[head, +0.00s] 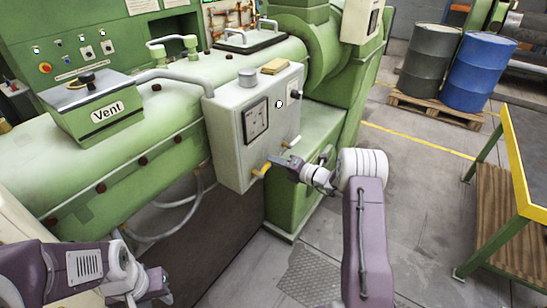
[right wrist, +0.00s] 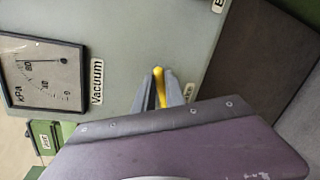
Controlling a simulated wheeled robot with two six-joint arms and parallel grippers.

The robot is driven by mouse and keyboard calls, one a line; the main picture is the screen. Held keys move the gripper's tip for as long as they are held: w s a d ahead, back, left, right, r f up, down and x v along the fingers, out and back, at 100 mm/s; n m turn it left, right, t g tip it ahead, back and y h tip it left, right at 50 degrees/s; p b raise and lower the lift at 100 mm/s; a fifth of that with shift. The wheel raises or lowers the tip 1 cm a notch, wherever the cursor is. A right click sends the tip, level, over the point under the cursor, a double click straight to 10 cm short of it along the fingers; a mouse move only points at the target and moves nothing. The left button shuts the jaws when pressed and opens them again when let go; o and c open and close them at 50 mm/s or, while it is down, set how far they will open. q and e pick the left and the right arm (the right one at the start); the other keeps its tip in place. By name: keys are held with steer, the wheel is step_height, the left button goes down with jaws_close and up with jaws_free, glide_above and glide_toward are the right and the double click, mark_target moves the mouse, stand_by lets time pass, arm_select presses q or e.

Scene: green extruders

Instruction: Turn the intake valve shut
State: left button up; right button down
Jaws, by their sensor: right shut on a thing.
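The intake valve's yellow handle (head: 262,170) sticks out low on the front of the grey gauge box (head: 229,135). My right gripper (head: 274,165) is at the handle and shut on it. In the right wrist view the yellow handle (right wrist: 160,88) shows between the grey fingers (right wrist: 160,93), close to the box face. My wrist hides the rest of the handle and most of a small label beside it. My left gripper (head: 155,290) is at the bottom left, away from the box; its fingers are too unclear to tell open from shut.
The green machine (head: 150,140) stands behind. A yellow-railed bench (head: 515,165) stands at right. The floor between is clear.

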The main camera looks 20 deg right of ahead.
arm_select(q)
steer(key=shift+w+d+r+p, duration=0.3)
steer(key=shift+d+r+p, duration=0.1)
steer(key=shift+r, duration=0.15)
arm_select(e)
steer(key=shift+w+d+f+m+g+y, duration=0.15)
steer(key=shift+f+m, duration=0.35)
steer(key=shift+m, duration=0.25)
steer(key=shift+w+d+f+m+g+y, duration=0.1)
steer(key=shift+d+f+m+g+y, duration=0.1)
steer(key=shift+f+m, duration=0.4)
steer(key=shift+w+d+f+m+g+y, duration=0.15)
steer(key=shift+f+m, duration=0.25)
steer(key=shift+m, duration=0.45)
steer(key=shift+s, duration=0.1)
steer(key=c, duration=1.4)
jaws_free()
steer(key=shift+f, duration=0.1)
